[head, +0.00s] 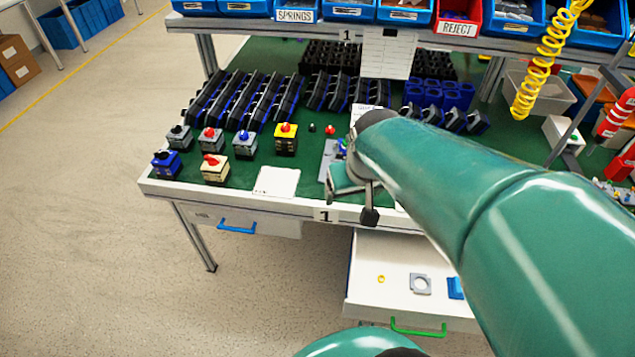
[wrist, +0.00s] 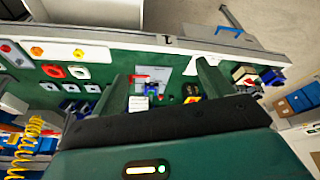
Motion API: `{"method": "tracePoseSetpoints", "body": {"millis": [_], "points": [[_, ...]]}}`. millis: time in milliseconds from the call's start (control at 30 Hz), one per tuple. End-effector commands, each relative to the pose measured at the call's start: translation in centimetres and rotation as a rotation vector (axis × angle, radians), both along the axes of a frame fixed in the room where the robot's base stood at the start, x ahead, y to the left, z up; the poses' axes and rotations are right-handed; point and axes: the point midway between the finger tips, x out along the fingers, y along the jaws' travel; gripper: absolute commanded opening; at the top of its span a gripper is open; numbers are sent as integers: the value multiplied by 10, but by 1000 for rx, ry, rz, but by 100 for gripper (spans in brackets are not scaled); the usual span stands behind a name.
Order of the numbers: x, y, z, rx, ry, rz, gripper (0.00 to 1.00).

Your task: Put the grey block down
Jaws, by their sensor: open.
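Several switch blocks stand on the green bench top, left of my gripper in the head view. Three look grey: one with a dark knob (head: 180,137), one with a red knob (head: 211,140) and one with a blue knob (head: 244,145). I cannot tell which one the task means. My gripper (head: 346,178) is over the front of the bench, right of these blocks, partly hidden by my arm. In the wrist view my gripper (wrist: 164,70) has its fingers wide apart. A small blue part (wrist: 152,89) and a grey plate (wrist: 150,74) show between them, apparently below; no block is visibly held.
A yellow block (head: 286,140), a beige block (head: 214,172) and a blue block (head: 166,164) stand nearby. A white sheet (head: 277,182) lies at the front edge. An open drawer (head: 400,262) juts out below.

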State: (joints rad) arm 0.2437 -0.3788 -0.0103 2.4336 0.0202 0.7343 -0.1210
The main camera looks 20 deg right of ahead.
Motion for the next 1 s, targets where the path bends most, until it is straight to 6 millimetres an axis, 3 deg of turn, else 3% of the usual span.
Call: {"method": "tracePoseSetpoints", "body": {"millis": [133,333,1000], "points": [[-25,44,38,-2,-73,79,79],[-55,77,64,6,-131,140,79],[-62,83,68,9,-140,150,79]]}}
